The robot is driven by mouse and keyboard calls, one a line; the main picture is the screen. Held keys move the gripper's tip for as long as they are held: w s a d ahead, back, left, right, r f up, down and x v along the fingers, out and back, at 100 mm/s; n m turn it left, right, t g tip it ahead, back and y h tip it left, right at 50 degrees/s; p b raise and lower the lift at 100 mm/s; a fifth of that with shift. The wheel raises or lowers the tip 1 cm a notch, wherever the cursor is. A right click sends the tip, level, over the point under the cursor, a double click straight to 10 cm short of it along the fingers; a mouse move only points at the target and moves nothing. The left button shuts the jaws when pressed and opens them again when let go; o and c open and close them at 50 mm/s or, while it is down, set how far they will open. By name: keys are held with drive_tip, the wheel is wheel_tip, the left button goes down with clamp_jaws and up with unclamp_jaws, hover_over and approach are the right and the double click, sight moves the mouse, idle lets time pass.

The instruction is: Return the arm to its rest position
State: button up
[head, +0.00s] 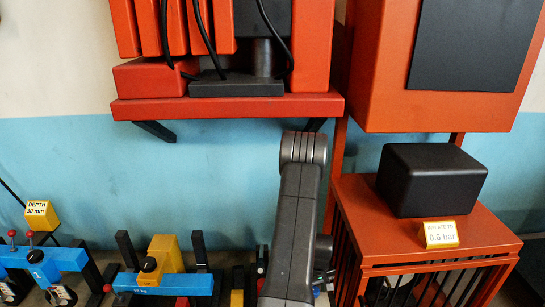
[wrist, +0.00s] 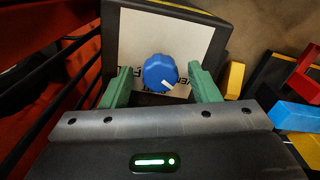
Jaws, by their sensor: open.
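My gripper (wrist: 159,70) shows in the wrist view with its two green fingers apart. A blue knob (wrist: 158,72) with a white pointer lies between the fingers in the picture, on a pale plate (wrist: 135,40) of a dark box. I see a gap on each side of the knob, and nothing is gripped. The plate's lettering is partly hidden by the knob. In the head view my dark grey arm (head: 298,215) rises at the middle, and its gripper end is not visible there.
An orange shelf (head: 225,106) is behind the arm. To the right are an orange frame (head: 420,245) with a black box (head: 430,178) and a yellow label (head: 440,235). Blue fixtures (head: 160,283) stand lower left. In the wrist view, coloured blocks (wrist: 297,115) lie at right, dark bars (wrist: 50,60) at left.

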drive_tip(key=m+p, duration=0.1)
drive_tip(key=m, duration=0.4)
drive_tip(key=shift+r+m+p, duration=0.15)
drive_tip(key=shift+m+p, duration=0.15)
drive_tip(key=shift+p, duration=0.05)
drive_tip(key=m+p, duration=0.2)
drive_tip(key=m, duration=0.3)
drive_tip(key=shift+m, duration=0.3)
wheel_tip(320, 180, up, 5)
drive_tip(key=shift+f+p, duration=0.1)
drive_tip(key=shift+p, duration=0.55)
drive_tip(key=shift+r, duration=0.4)
drive_tip(key=shift+s, duration=0.1)
